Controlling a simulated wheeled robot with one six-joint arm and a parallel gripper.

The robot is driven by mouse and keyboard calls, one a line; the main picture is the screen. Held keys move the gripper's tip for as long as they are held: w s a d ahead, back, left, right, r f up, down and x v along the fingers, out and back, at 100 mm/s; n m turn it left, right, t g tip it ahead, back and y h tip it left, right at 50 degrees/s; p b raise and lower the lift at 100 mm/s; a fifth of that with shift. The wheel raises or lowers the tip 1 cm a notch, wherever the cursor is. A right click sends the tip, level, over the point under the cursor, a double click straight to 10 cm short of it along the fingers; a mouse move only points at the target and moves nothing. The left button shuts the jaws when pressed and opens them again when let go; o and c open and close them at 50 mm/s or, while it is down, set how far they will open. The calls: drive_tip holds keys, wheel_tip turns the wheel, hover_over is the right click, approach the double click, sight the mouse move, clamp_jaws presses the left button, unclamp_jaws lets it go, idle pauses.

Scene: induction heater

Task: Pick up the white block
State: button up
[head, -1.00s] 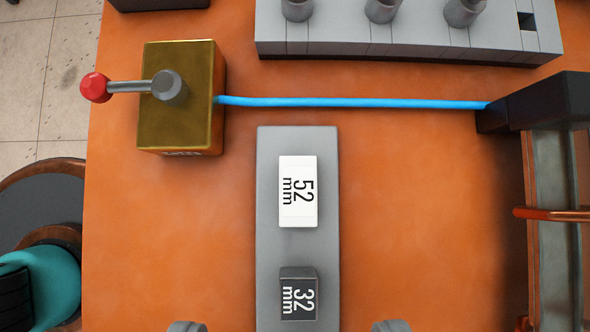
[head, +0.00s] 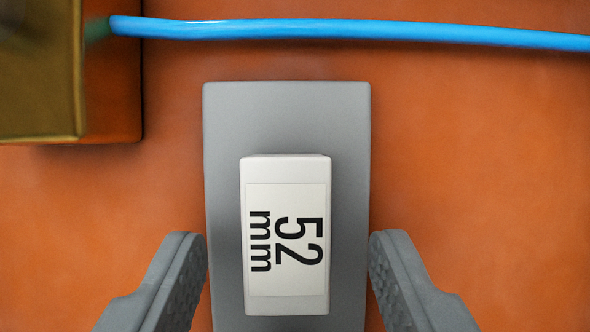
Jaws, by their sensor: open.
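The white block (head: 286,170) carries a label reading "52 mm" and sits on a grey plate (head: 287,110) on the orange table. My gripper (head: 288,240) is open, with one grey finger to the left of the block and one to the right. Both fingers are apart from the block, with a gap on each side. Nothing is between the fingertips except the view of the block and plate. How high the fingers are above the plate is hard to tell.
A gold box (head: 60,75) stands at the upper left, partly out of view. A blue cable (head: 350,32) runs from it across the top, beyond the plate. The orange table (head: 480,160) is bare on the right side.

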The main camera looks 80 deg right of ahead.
drive_tip(key=shift+a+f, duration=0.2)
drive_tip(key=shift+f, duration=0.3)
drive_tip(key=c, duration=1.1)
drive_tip(key=shift+r, duration=0.15)
